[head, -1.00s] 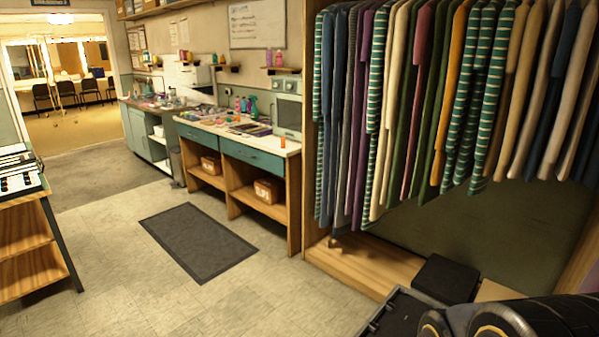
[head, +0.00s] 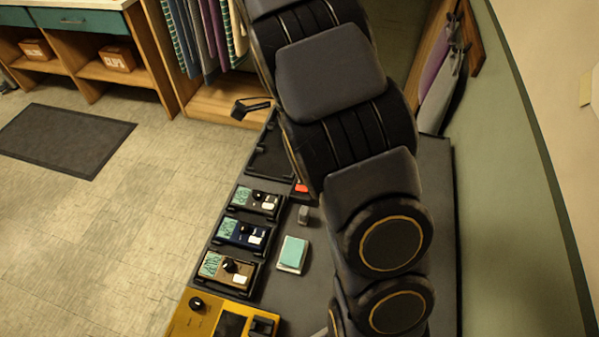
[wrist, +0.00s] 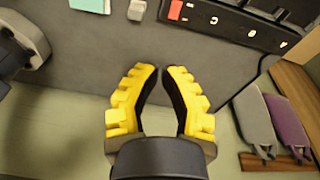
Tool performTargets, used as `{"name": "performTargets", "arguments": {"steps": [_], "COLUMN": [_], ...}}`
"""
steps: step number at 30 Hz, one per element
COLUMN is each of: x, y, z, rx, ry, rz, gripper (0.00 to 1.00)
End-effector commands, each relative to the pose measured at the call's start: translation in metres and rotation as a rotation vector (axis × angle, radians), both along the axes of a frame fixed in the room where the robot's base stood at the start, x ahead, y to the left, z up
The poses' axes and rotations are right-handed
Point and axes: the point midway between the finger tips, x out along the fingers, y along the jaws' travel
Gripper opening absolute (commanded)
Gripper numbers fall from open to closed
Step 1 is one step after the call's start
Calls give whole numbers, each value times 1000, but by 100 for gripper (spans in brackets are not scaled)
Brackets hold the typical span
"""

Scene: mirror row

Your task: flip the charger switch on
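A red rocker-like piece (wrist: 176,10) sits at the left end of a dark strip (wrist: 225,20) with pale markings, at the top of the wrist view. It looks like the charger's switch, but its position cannot be told. The red piece also shows in the head view (head: 301,187), beside my arm, which covers much of the strip. My gripper (wrist: 160,68) has yellow fingers with dark pads. Its tips nearly meet, with nothing between them. In the wrist picture it is below the red piece and apart from it. In the head view my arm hides the gripper.
Several small devices with screens (head: 242,234) stand in a row on the dark bench (head: 275,275). A teal-topped block (head: 292,252) and a small grey block (head: 304,214) lie near them. A yellow box (head: 205,318) is at the front. A green wall (head: 520,200) stands right.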

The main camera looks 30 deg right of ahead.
Motion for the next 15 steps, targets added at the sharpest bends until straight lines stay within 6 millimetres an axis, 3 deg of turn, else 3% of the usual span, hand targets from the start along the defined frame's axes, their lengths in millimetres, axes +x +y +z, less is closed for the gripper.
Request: {"name": "performTargets", "arguments": {"steps": [5,15], "x": [12,13], "y": [-8,-8], "z": [-15,-17], "rx": [-12,-14], "ry": [-18,-21], "rz": [-121,-141], "gripper": [0,0]}}
